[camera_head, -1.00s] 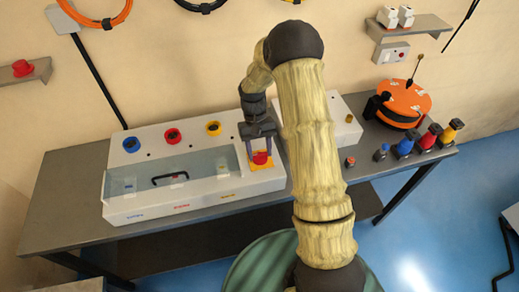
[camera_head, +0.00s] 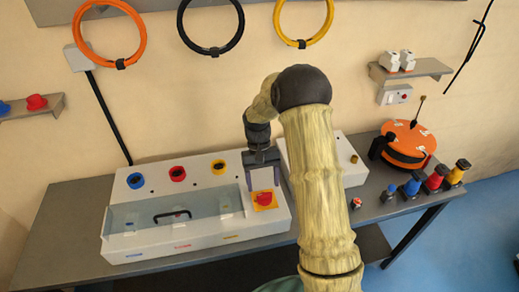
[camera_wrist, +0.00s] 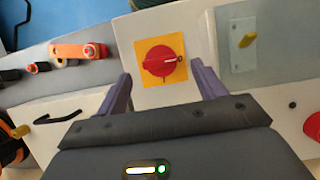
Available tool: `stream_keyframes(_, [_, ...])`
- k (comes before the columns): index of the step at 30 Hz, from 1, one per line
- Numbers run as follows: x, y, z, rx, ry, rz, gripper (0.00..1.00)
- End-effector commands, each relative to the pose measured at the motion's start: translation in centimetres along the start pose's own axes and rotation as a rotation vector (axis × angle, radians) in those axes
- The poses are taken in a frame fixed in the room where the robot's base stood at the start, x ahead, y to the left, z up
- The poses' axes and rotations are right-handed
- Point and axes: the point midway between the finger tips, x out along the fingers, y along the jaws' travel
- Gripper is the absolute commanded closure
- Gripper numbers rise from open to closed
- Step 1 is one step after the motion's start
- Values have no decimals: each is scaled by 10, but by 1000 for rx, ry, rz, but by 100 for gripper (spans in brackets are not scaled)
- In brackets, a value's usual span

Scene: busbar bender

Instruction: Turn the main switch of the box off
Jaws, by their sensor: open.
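The box (camera_head: 150,222) is a white case on the grey bench, with a clear-lidded bay and a black handle. Its main switch (camera_head: 264,198) is a red round knob on a yellow square plate at the box's right front.
Blue, red and yellow sockets (camera_head: 177,173) line the box's back. A second white box (camera_head: 352,165) stands at right, partly behind my arm. An orange round device (camera_head: 408,142) and several coloured connectors (camera_head: 435,178) sit on the bench's right end. Cable rings (camera_head: 210,48) hang on the wall.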

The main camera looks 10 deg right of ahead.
Motion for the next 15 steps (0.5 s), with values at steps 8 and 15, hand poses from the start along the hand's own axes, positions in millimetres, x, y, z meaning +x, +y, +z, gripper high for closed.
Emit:
stream_keyframes(8, [-56,0,-2,0,6,0,31])
stream_keyframes(15, [-103,-1,-2,-1,4,0,31])
